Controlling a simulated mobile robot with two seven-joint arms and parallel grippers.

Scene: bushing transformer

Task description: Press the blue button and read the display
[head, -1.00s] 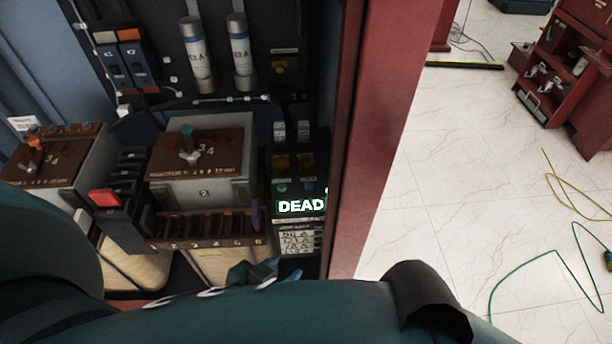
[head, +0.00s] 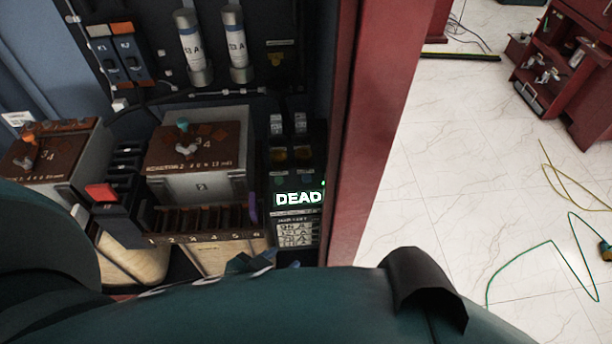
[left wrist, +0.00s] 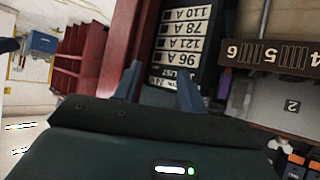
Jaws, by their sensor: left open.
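The display (head: 299,198) is lit and reads "DEAD" in white-green letters on a dark unit inside the cabinet. Small dim round buttons sit just above it; I cannot tell for sure which one is blue. A label plate (head: 296,234) with ampere values is below the display; it shows upside down in the left wrist view (left wrist: 184,42). My left gripper (head: 266,262) is just below and left of this plate, partly hidden by my arm. In the left wrist view its two blue-grey fingers (left wrist: 158,86) are apart, with nothing between them. My right gripper is not seen.
A red cabinet post (head: 378,130) stands right of the display unit. A brown-topped transformer box (head: 200,140) and a numbered terminal strip (head: 205,222) are to its left. A red switch (head: 101,192) is further left.

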